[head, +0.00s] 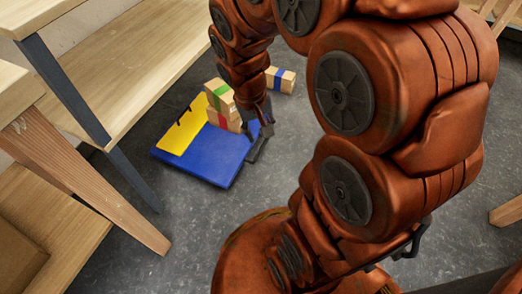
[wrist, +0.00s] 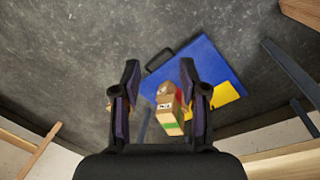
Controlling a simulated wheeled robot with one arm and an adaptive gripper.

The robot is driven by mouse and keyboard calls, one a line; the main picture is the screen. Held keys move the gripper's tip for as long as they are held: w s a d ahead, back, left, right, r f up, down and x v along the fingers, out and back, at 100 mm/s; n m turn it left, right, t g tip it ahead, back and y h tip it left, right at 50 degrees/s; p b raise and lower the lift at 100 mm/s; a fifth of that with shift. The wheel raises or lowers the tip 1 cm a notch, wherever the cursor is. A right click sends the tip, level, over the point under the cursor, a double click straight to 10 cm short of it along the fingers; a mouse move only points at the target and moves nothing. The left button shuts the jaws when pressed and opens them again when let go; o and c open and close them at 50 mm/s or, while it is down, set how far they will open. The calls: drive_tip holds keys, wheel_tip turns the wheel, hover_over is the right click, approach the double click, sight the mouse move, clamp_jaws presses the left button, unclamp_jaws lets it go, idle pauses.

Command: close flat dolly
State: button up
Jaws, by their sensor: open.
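The flat dolly, a blue board (head: 222,165) with a yellow part (head: 180,132) along one side, lies on the floor. It also shows in the wrist view as a blue board (wrist: 205,62) with a black handle (wrist: 158,58) at one edge. A green-banded box (head: 219,94) and a red-banded box (head: 223,120) are stacked at the dolly. My gripper (head: 258,135) is low over the dolly's right side; dark parts overlap there. In the wrist view my gripper (wrist: 160,72) is open, with the boxes below between its fingers and nothing visibly held.
A blue-banded box (head: 280,80) lies on the floor beyond my arm. Wooden shelves (head: 120,65) with dark legs and a slanted wooden leg (head: 85,180) stand at the left. My arm hides part of the floor at the centre; grey floor is clear below the dolly.

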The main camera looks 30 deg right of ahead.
drive_tip(key=w+d+f+m+t, duration=0.1)
drive_tip(key=w+d+f+t, duration=0.15)
drive_tip(key=w+d, duration=0.35)
drive_tip(key=w+d+f+m+t+h, duration=0.1)
drive_tip(key=w+d+f, duration=0.2)
drive_tip(key=w, duration=0.5)
drive_tip(key=w+d+f+m+t, duration=0.1)
drive_tip(key=w+d+f, duration=0.2)
drive_tip(key=w+d, duration=0.3)
drive_tip(key=w+d+f+m+t+y+b, duration=0.15)
drive_tip(key=w+d+f+t, duration=0.25)
drive_tip(key=w+d+f, duration=0.65)
drive_tip(key=m+t+y+b, duration=0.2)
drive_tip(key=m+t+y, duration=0.3)
drive_tip(key=y, duration=0.4)
approach(260, 149)
wheel_tip(260, 149, down, 2)
drive_tip(key=w+a, duration=0.1)
drive_tip(key=w, duration=0.1)
drive_tip(key=b+x, duration=0.2)
drive_tip(key=x, duration=0.4)
drive_tip(key=shift+a, duration=0.15)
drive_tip(key=shift+w+a+b, duration=0.3)
drive_tip(key=shift+w+b, duration=0.1)
drive_tip(key=shift+w, duration=0.2)
